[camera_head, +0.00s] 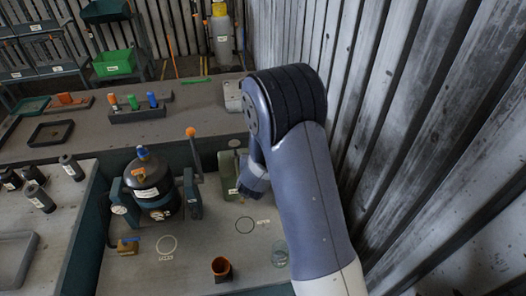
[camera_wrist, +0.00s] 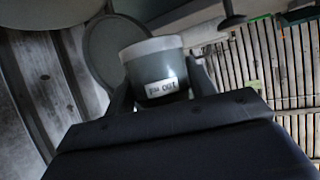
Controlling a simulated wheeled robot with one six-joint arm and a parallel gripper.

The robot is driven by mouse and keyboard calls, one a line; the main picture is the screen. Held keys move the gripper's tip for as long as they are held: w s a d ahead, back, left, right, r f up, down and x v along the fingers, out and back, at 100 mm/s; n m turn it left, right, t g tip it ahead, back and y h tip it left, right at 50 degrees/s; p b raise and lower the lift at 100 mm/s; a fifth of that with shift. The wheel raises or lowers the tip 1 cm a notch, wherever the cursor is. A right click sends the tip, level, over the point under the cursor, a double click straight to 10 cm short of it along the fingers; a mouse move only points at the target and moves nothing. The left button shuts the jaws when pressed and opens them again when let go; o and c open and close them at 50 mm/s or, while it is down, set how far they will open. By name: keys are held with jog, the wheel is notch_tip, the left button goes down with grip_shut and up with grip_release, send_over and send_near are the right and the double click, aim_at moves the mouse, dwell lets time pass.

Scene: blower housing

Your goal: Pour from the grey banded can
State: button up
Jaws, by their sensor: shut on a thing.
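In the wrist view, the grey can (camera_wrist: 152,64) has a paler band around its upper part and a white label ending in "OUT". My gripper (camera_wrist: 158,92) is shut on it, with one dark finger on each side. What is inside the can does not show. In the head view, my forearm and wrist reach down beside a green upright unit (camera_head: 228,172). My fingers and the can cannot be made out there. A dark round housing (camera_head: 152,190) with a blue-topped cap stands on the bench to the left.
An orange-rimmed cup (camera_head: 221,268) and a clear glass (camera_head: 280,254) stand near the front. Marked circles (camera_head: 244,225) lie on the bench. An orange-knobbed lever (camera_head: 191,133) rises beside the housing. A corrugated wall (camera_head: 430,130) closes the right side.

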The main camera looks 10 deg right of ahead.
jog(key=shift+d+f, duration=0.1)
jog(key=shift+d+f+m+y+b, duration=0.35)
jog(key=shift+d+f+b, duration=0.35)
jog(key=shift+b, duration=0.65)
jog(key=shift+d, duration=0.15)
jog(key=shift+d+f+m+b, duration=0.2)
jog(key=shift+d+m+b, duration=0.05)
jog(key=shift+b, duration=0.4)
jog(key=shift+d+f+b, duration=0.1)
jog(key=shift+d+b, duration=0.05)
jog(key=shift+b, duration=0.2)
jog(key=shift+d+f+m+y+b, duration=0.25)
jog(key=shift+d+f+y+b, duration=0.25)
jog(key=shift+b, duration=0.85)
jog(key=shift+d+f+m+y+b, duration=0.3)
jog(key=shift+d+b, duration=0.3)
jog(key=shift+b, duration=0.7)
jog(key=shift+f+b, duration=0.45)
jog(key=shift+b, duration=0.35)
jog(key=shift+f+m+y+b, duration=0.25)
jog(key=shift+f+b, duration=0.5)
jog(key=shift+b, duration=0.9)
